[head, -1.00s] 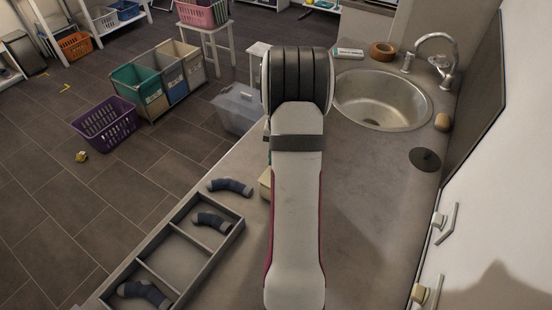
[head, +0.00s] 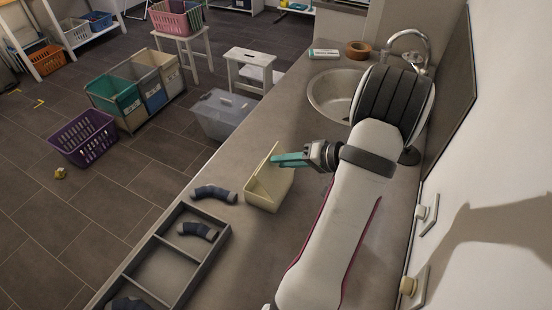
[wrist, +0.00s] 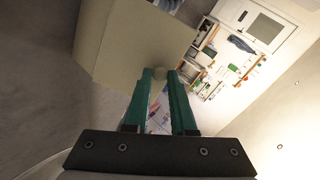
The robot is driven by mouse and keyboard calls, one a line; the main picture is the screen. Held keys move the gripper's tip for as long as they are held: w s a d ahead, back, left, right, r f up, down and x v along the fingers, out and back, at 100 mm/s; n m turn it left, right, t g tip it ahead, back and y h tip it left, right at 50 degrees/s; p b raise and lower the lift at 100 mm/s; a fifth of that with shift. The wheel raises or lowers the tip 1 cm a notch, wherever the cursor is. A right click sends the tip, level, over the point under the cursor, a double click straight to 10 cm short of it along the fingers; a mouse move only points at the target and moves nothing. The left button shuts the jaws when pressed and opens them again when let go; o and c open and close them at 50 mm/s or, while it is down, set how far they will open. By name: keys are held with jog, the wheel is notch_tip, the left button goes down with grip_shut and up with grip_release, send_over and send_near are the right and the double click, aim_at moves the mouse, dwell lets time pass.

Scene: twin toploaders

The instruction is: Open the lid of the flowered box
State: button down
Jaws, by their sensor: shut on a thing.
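A cream box (head: 262,200) stands on the counter in the head view; I see no flowers on it from here. Its lid (head: 264,170) is tilted up at a steep angle. My gripper (head: 275,160) reaches in from the right, its teal fingers at the lid's upper part. In the wrist view my gripper (wrist: 160,78) is shut on a small round knob (wrist: 160,72) at the lid (wrist: 130,48), which shows as a plain beige panel. The box's inside is mostly hidden.
A grey divided tray (head: 205,262) with dark bent pieces lies at the front left of the counter. Another bent piece (head: 214,194) lies between tray and box. A sink (head: 328,93) is behind, with a wall at right. The counter left of the box ends at an edge.

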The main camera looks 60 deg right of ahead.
jog(key=shift+s+f+t, duration=0.15)
jog(key=shift+s+t, duration=0.65)
jog(key=shift+t, duration=0.25)
jog(key=shift+s+f+t, duration=0.1)
jog(key=shift+s+t, duration=0.7)
jog(key=shift+t, duration=0.25)
jog(key=shift+s, duration=0.1)
jog(key=c, duration=0.8)
grip_release()
jog(key=shift+o, duration=0.2)
jog(key=s+r, duration=0.1)
jog(key=s, duration=0.6)
jog(key=shift+s+r, duration=0.15)
jog(key=shift+s, duration=0.05)
